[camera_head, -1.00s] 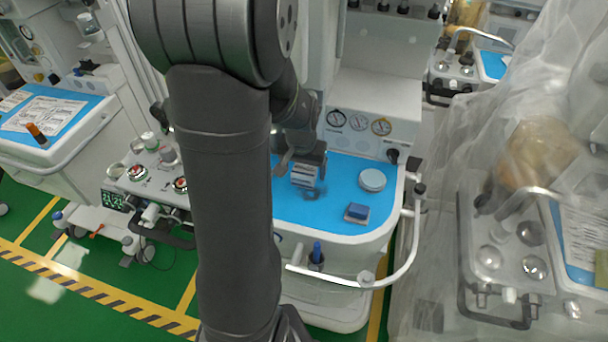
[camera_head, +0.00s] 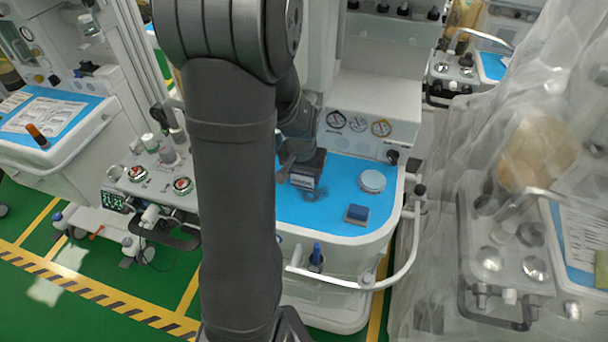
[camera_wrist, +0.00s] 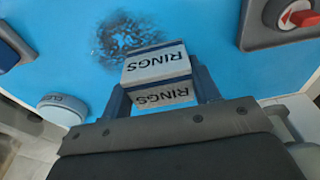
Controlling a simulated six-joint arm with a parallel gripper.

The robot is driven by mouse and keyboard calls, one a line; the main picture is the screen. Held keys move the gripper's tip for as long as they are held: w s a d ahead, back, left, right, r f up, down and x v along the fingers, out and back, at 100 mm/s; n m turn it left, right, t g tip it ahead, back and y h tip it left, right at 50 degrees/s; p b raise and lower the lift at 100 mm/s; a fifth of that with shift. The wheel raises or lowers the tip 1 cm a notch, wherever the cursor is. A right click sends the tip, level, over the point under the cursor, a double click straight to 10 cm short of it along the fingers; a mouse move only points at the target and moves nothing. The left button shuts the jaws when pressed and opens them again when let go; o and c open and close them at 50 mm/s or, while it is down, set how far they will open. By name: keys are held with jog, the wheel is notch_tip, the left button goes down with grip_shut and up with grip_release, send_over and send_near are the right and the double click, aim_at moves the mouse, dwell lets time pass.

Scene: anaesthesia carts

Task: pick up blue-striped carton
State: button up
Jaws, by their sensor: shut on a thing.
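The carton (camera_wrist: 157,65) is a small white box lettered RINGS with a thin blue edge, seen in the wrist view between my two fingers. My gripper (camera_wrist: 160,88) is shut on it, with one finger at each side. In the head view the carton (camera_head: 305,181) hangs below my gripper (camera_head: 304,172), over the blue worktop (camera_head: 335,222). The carton's far side is hidden.
A round white tin (camera_head: 372,181) and a small blue and grey block (camera_head: 357,213) stand to the right on the worktop. Gauges (camera_head: 358,123) line the panel behind. A white rail (camera_head: 385,277) curves around the front. Draped plastic (camera_head: 445,190) is farther right.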

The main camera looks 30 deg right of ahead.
jog(key=shift+r, duration=0.1)
notch_tip(320, 180, up, 4)
jog(key=shift+f, duration=0.15)
jog(key=s+d+r, duration=0.4)
jog(key=s+r, duration=0.3)
jog(key=s, duration=0.4)
jog(key=w+d+r, duration=0.3)
jog(key=w+d, duration=0.1)
jog(key=d, duration=0.2)
jog(key=w+d+r, duration=0.3)
jog(key=w+d, duration=0.2)
jog(key=d, duration=0.1)
jog(key=w+d+r, duration=0.4)
jog(key=d, duration=0.2)
jog(key=shift+w+d, duration=0.2)
jog(key=shift+w, duration=0.15)
jog(key=shift+d+f, duration=0.1)
jog(key=shift+f, duration=2.25)
